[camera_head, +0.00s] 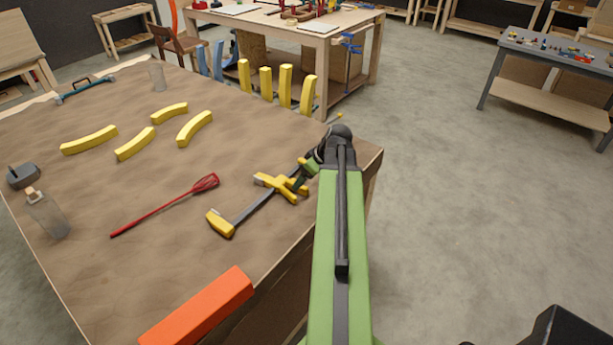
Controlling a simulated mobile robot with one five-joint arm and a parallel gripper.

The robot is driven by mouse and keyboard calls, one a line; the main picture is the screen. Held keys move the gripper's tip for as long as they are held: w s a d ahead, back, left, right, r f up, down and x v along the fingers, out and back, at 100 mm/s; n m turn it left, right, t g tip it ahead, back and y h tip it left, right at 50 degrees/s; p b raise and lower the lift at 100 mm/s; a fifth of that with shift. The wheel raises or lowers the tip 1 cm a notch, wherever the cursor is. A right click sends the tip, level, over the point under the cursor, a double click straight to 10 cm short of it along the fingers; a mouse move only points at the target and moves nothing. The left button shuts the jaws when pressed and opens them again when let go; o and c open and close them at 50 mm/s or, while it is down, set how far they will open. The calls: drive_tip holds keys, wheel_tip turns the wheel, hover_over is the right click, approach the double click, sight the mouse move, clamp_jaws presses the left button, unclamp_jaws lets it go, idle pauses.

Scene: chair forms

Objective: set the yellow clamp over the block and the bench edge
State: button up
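The yellow clamp (220,223) lies over the right part of the brown bench (75,225). Its grey bar runs from a yellow jaw at lower left up to yellow parts near my gripper. My gripper (302,178) is at the clamp's upper right end, partly hidden by the clamp and my green arm. I cannot tell whether its fingers are open or shut on the clamp, or whether the clamp touches the bench. An orange block (198,310) sits at the bench's near right edge, cut off by the frame bottom.
Several curved yellow pieces (90,140) lie on the bench, and upright ones (285,83) stand at its far edge. A red whisk-like tool (165,205) lies left of the clamp. The floor (470,190) at right is clear.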

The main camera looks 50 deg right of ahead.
drive_tip(key=b+x, duration=0.7)
drive_tip(key=x, duration=0.2)
drive_tip(key=shift+s+f, duration=0.15)
drive_tip(key=shift+f, duration=0.05)
drive_tip(key=shift+w+f+b, duration=0.25)
drive_tip(key=shift+b, duration=0.2)
drive_tip(key=shift+r, duration=0.1)
clamp_jaws()
wheel_tip(320, 180, up, 5)
drive_tip(key=p, duration=0.5)
drive_tip(key=shift+r, duration=0.15)
drive_tip(key=shift+s, duration=0.1)
